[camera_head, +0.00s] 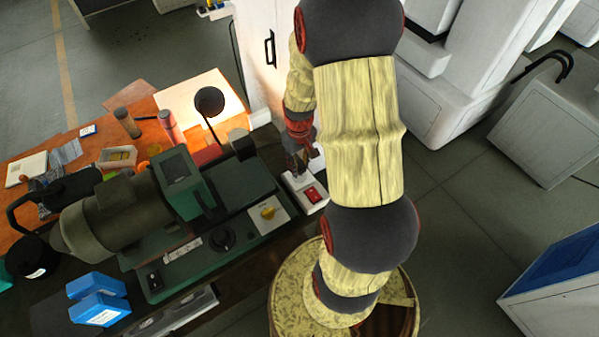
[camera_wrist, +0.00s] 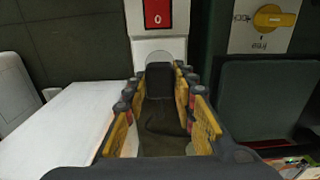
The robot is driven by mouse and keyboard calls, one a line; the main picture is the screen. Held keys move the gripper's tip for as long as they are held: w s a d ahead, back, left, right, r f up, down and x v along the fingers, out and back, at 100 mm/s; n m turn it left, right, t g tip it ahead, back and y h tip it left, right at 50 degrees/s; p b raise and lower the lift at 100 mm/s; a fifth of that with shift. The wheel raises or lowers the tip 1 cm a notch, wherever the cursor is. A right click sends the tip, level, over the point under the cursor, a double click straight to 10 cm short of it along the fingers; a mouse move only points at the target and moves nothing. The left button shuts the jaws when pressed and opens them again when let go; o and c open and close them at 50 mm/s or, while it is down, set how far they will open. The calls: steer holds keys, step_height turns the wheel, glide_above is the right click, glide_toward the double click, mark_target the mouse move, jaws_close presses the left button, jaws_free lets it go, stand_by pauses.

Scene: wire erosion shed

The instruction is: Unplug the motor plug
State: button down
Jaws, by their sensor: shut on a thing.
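My gripper (camera_wrist: 159,85) is shut on the dark motor plug (camera_wrist: 160,76), with a yellow-sided finger on each side of it. The plug lies in front of the pale round face (camera_wrist: 165,57) of a white socket box, just below the red switch marked 0 (camera_wrist: 158,13). I cannot tell how deep the plug sits in the socket. In the head view my gripper (camera_head: 298,160) points down at the far end of the white socket box (camera_head: 317,204), beyond its red switch (camera_head: 311,195). The plug is hidden there by my gripper.
A green machine (camera_head: 225,235) with a yellow knob stands left of the socket box. An orange bench (camera_head: 85,165) holds a lamp (camera_head: 209,103) and small items. Blue boxes (camera_head: 98,297) lie front left. A white cabinet (camera_head: 262,50) stands behind. Open floor (camera_head: 460,200) lies right.

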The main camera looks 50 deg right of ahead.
steer(key=shift+r+p, duration=0.55)
steer(key=shift+r, duration=0.35)
steer(key=shift+f, duration=0.1)
